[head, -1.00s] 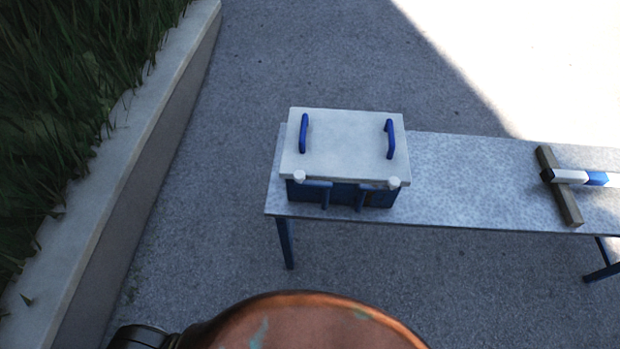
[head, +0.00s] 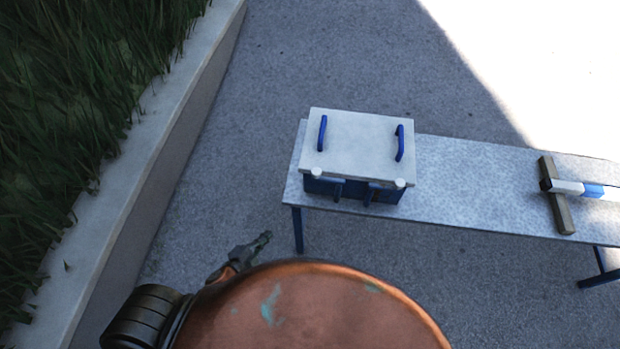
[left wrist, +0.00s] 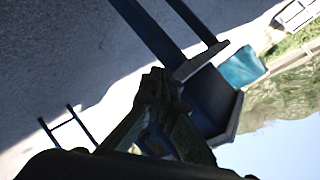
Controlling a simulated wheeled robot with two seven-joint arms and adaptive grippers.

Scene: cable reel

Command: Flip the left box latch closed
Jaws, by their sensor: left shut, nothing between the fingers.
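The box has a pale lid (head: 357,146) with two blue handles and a dark blue body (head: 352,191), and sits on the grey bench near its left end. The left latch (head: 322,183) and right latch (head: 388,188) are on its front face; both are small, and I cannot tell their exact angle. My left gripper (head: 263,239) is shut and empty, below and left of the box and apart from it. It also shows dark in the left wrist view (left wrist: 155,82), overlapping a dark blue shape, probably the box. My right gripper is not in view.
The speckled grey bench (head: 470,170) stands on blue legs. A brown crosspiece (head: 557,196) with a blue and white bar lies at its right. A low concrete wall (head: 150,150) with grass runs along the left. Paving between wall and bench is clear.

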